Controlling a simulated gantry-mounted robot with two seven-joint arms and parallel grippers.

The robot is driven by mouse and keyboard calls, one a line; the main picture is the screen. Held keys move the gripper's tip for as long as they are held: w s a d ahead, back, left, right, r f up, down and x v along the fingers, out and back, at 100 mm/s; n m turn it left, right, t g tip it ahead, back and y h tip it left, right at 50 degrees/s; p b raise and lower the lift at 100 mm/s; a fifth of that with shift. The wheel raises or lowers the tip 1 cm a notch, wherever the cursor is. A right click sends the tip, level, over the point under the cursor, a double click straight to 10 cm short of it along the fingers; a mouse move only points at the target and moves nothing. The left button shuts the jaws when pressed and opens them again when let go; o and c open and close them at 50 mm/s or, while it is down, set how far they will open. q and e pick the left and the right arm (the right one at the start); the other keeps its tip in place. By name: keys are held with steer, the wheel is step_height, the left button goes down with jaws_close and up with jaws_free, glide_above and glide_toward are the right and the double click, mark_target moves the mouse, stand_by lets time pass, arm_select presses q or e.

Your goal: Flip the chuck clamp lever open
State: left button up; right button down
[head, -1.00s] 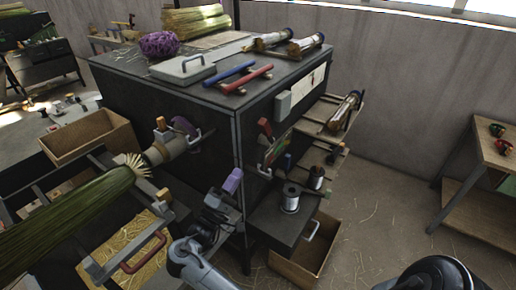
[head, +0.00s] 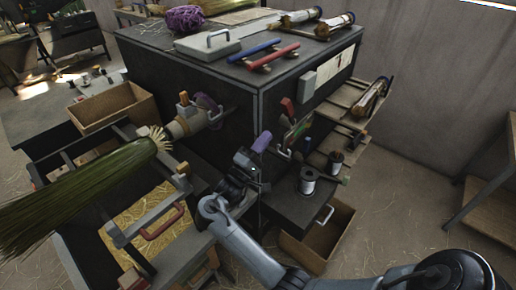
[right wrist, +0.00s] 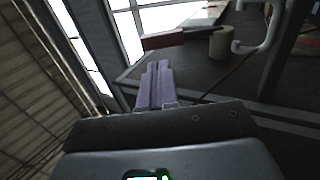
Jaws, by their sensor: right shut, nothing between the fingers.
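The grey chuck (head: 188,124) sticks out of the dark cabinet's left side in the head view, facing the bristly end of a green broom bundle (head: 95,195). A small orange-tipped lever (head: 183,97) stands on top of the chuck. A dark purple curved part (head: 206,102) and a pale handle are just behind it. My right gripper (head: 262,141) is near the cabinet's front corner, to the right of the chuck and apart from it. Its purple fingers (right wrist: 155,85) are shut and empty in the right wrist view. My left gripper is not in view.
The cabinet (head: 190,75) carries red and blue bars on top. A red-handled frame (head: 162,222) is below the broom. A wooden box (head: 112,108) stands at left.

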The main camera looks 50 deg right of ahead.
mark_target(285, 110)
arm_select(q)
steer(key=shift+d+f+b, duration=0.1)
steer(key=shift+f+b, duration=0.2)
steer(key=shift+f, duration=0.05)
arm_select(e)
steer(key=x, duration=0.8)
steer(key=shift+d+r, duration=0.15)
steer(key=shift+d, duration=0.1)
